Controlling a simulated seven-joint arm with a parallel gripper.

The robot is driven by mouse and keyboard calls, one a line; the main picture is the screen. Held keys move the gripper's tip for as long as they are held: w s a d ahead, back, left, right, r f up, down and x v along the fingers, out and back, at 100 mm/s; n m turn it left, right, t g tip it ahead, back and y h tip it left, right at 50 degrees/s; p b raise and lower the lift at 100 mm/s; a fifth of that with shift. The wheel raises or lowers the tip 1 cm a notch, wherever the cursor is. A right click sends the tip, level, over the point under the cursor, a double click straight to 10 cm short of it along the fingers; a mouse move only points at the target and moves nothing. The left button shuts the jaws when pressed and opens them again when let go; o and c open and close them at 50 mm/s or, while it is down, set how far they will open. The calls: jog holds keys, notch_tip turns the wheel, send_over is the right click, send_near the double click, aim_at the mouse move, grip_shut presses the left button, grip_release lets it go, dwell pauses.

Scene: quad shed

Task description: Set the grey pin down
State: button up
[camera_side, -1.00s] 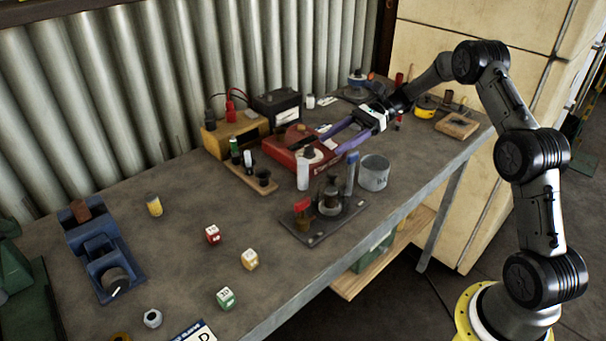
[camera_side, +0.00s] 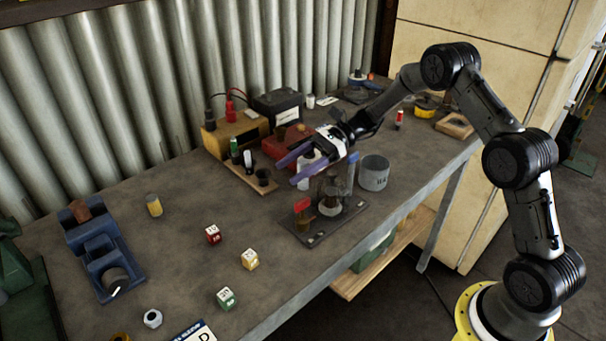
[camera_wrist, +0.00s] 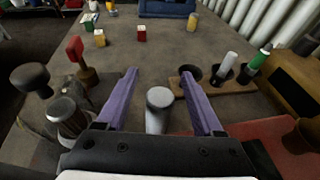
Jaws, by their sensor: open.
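The grey pin (camera_wrist: 159,105), a short upright cylinder with a pale grey top, stands between my gripper's two purple fingers in the wrist view, with a gap on each side. In the side view it shows only partly between the fingers (camera_side: 305,160); its foot is mostly hidden. My gripper (camera_side: 286,173) is open and low over the bench, its fingertips reaching past the pin. The fingers also show in the wrist view (camera_wrist: 159,73), apart and holding nothing.
A wooden rack (camera_side: 262,188) with a white pin and a green pin stands just beyond the fingertips. A dark plate (camera_side: 322,236) with a red-handled clamp lies in front. A grey can (camera_side: 374,173) and a red box (camera_side: 275,150) are near.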

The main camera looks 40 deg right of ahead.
jog(key=shift+a+f, duration=0.1)
jog(key=shift+a, duration=0.2)
grip_shut()
jog(key=shift+w, duration=0.1)
dwell(1.1)
